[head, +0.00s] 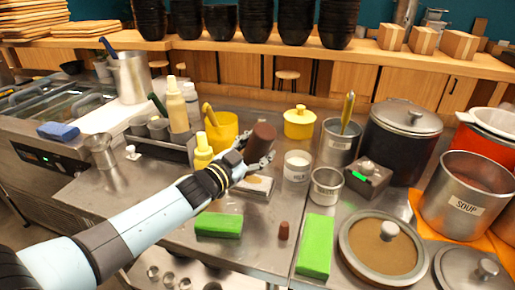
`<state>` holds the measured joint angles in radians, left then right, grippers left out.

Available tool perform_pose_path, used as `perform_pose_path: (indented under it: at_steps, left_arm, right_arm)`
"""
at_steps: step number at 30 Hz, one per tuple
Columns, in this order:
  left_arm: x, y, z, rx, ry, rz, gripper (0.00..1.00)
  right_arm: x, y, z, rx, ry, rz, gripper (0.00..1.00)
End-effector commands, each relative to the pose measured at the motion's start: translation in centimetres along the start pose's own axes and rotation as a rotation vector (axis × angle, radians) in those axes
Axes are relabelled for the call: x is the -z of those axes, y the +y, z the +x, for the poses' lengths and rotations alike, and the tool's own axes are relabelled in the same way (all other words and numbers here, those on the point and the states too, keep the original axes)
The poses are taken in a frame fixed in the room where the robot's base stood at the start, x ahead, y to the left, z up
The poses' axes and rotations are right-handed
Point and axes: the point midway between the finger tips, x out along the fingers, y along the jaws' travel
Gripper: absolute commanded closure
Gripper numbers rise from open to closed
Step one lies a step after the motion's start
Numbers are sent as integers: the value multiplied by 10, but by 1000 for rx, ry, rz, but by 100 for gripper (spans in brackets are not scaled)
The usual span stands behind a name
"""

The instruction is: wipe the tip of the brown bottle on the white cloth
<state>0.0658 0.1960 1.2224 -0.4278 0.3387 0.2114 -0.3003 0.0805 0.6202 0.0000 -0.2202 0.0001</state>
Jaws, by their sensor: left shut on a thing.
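My left arm reaches in from the lower left, and its gripper (258,154) is shut on the brown bottle (262,135). The bottle is held above the counter, tilted, with its rounded brown end up; its tip is hidden by the gripper. A flat whitish thing (260,186), which looks like the white cloth, lies on the steel counter just below the gripper. The gripper and forearm cover part of it. I cannot tell whether the bottle touches it. My right gripper is not in view.
Green blocks (219,225) (315,247) and a small brown cap-like piece (283,230) lie in front. A white container (297,166), a steel cup (326,185) and a yellow lidded pot (299,123) stand right of the gripper. A cream bottle (177,106) stands left.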

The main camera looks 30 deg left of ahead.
Motion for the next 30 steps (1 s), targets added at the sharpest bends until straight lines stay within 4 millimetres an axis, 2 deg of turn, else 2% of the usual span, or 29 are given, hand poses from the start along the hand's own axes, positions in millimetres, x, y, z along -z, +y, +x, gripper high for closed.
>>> perform_pose_path:
  at_steps: [17,30]
  left_arm:
    - [0,1,0,0,1,-1,58]
    - [6,20,8,0,0,-3,58]
  right_arm:
    - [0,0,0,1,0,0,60]
    - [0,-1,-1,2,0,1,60]
